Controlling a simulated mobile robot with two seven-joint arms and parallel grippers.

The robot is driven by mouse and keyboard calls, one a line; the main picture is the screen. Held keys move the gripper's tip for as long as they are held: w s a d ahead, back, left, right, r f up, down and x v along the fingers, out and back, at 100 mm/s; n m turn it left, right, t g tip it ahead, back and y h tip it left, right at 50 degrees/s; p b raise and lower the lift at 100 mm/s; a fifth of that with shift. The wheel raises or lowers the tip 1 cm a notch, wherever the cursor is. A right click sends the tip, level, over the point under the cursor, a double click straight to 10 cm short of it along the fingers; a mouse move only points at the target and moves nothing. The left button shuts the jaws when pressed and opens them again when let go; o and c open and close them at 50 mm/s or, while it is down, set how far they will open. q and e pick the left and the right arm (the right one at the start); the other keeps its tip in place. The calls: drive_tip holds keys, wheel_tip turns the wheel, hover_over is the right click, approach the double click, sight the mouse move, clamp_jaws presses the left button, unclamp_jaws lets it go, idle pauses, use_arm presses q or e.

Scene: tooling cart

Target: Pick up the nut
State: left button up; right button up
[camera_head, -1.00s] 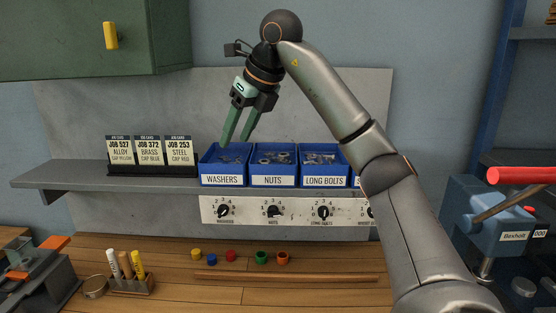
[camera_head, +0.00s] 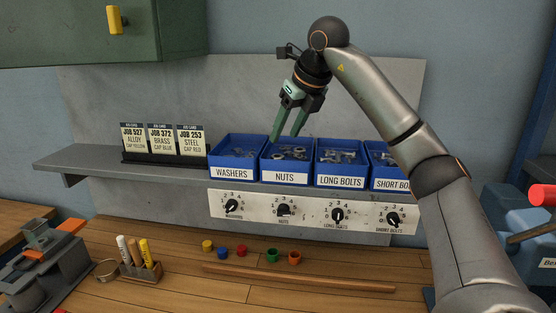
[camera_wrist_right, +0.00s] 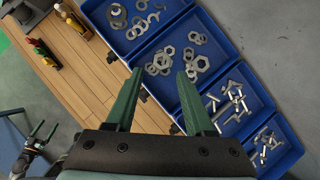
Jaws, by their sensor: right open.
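Several grey metal nuts (camera_head: 291,153) lie loose in the blue bin labelled NUTS (camera_head: 284,177) on the shelf. They also show in the right wrist view (camera_wrist_right: 189,54) as hexagonal rings, some overlapping. My right gripper (camera_head: 285,138) is open and empty, its green fingers pointing down over the back of the NUTS bin. In the right wrist view its fingertips (camera_wrist_right: 160,72) are spread, with nuts seen beyond and between them. The height of the tips above the nuts is hard to tell. My left gripper (camera_wrist_right: 44,129) shows small at the lower left of the wrist view, away from the bins.
The WASHERS bin (camera_head: 231,173) and LONG BOLTS bin (camera_head: 340,182) flank the NUTS bin closely. Job cards (camera_head: 162,140) stand left on the shelf (camera_head: 90,162). A panel of dials (camera_head: 310,210) is below. Coloured caps and a wooden rod (camera_head: 300,279) lie on the bench.

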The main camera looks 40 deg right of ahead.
sight(278, 156)
drive_tip(key=x, duration=0.6)
drive_tip(key=shift+s+d+f+p, duration=0.1)
drive_tip(key=shift+d+f+p, duration=0.1)
drive_tip(key=shift+f+p, duration=0.15)
clamp_jaws()
